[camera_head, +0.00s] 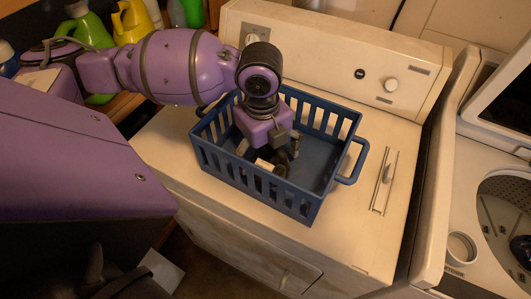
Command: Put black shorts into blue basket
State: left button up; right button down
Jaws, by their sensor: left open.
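The blue basket (330,120) stands on top of the white machine, with slatted walls and a handle on its right side. My left gripper (275,165) reaches down inside the basket, in its left part, and is open. Dark shapes lie under and around its fingers; I cannot tell whether they are the black shorts or gripper parts. A dark item (522,249) shows in the open washer at the right edge, cut off by the frame; I cannot tell what it is. My right gripper does not show clearly.
The white machine (400,225) has free top surface right of the basket and a knobbed panel behind it. The open washer (470,215) stands at right. Green (90,30) and yellow (130,20) bottles stand at the back left.

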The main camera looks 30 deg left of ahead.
aim_at(264, 158)
pick_arm(q)
notch_tip(264, 158, up, 12)
jog(key=p, duration=0.1)
jog(key=shift+s, duration=0.2)
dwell(0.5)
